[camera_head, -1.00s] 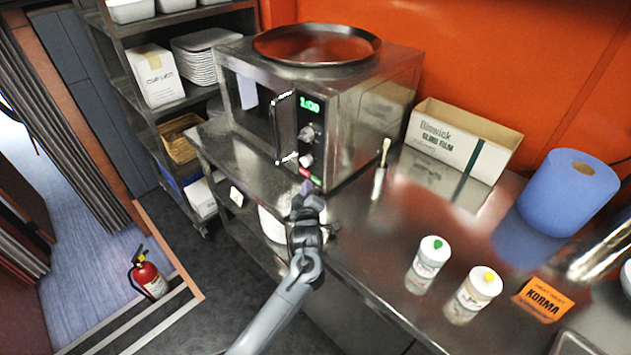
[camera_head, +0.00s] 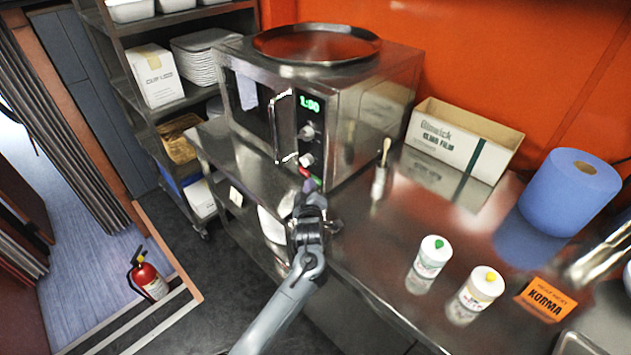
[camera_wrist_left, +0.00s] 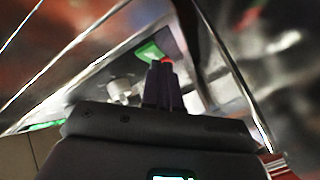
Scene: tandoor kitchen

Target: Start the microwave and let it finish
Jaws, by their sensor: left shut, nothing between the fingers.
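The steel microwave (camera_head: 352,110) stands on the counter with its door closed. Its green display (camera_head: 309,104) reads 1:00, above two knobs (camera_head: 306,132). Low on its panel a red button (camera_head: 304,171) shows, beside a green button that my gripper mostly hides in the head view. My left gripper (camera_head: 309,186) is shut and empty, its tips right at the lower panel by the buttons. In the left wrist view the green button (camera_wrist_left: 148,52) shows just beyond the fingertips (camera_wrist_left: 161,64). I cannot tell whether they touch it. My right gripper is not in view.
A round tray (camera_head: 318,46) lies on top of the microwave.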

